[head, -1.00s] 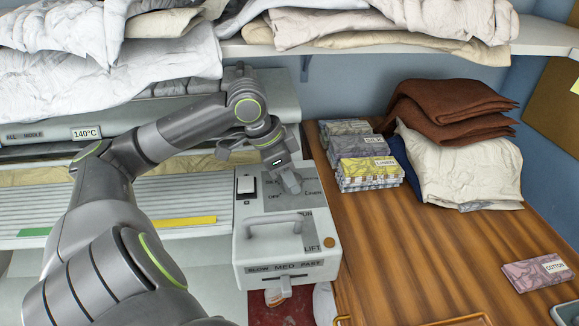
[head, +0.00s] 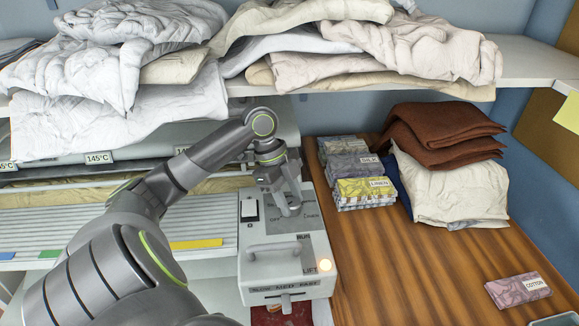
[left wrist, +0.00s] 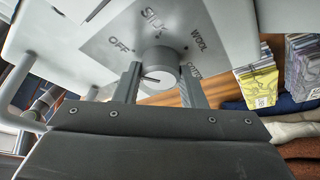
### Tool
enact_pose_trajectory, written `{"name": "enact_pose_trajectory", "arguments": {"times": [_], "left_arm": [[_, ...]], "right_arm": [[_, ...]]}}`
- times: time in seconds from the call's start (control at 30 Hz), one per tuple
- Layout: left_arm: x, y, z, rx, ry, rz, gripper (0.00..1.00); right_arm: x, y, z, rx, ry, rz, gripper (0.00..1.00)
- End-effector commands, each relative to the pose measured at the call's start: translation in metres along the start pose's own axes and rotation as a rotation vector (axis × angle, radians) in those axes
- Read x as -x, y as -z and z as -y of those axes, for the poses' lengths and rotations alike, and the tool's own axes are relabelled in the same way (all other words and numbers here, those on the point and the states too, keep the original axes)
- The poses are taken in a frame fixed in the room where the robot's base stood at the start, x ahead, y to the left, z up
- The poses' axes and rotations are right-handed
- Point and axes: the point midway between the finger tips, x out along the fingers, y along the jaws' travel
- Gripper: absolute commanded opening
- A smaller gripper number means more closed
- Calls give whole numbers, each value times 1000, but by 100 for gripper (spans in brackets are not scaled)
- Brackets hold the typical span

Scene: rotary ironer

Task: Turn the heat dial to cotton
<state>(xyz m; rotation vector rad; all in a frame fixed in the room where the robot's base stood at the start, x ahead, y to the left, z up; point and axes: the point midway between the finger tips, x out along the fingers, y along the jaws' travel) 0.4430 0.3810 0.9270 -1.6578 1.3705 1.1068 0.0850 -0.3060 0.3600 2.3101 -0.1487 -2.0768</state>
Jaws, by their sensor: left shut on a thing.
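The heat dial (left wrist: 160,62) is a round grey knob on a grey plate in the left wrist view. The words OFF, SILK and WOOL show around it, and a further word at the right is partly covered by a finger. I cannot tell surely which word the dial points to. My left gripper (left wrist: 160,82) is shut on the dial, one finger on each side. In the head view my left gripper (head: 289,205) is over the ironer's control box (head: 262,230) and hides the dial there.
Cloth stacks lie on the shelf (head: 520,65) above. The wooden table (head: 400,270) at the right has bare room.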

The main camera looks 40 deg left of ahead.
Motion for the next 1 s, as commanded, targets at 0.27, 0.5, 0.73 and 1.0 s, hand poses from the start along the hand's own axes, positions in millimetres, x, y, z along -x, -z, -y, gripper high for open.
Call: {"name": "enact_pose_trajectory", "arguments": {"times": [0.27,0.5,0.73,1.0], "left_arm": [[0,0,0,-65,-28,0,14],[-1,0,0,-75,-31,1,14],[-1,0,0,-74,-31,1,38],[0,0,0,-73,-30,1,59]], "right_arm": [[3,0,0,0,0,0,0],[3,0,0,0,0,0,0],[3,0,0,0,0,0,0],[3,0,0,0,0,0,0]]}}
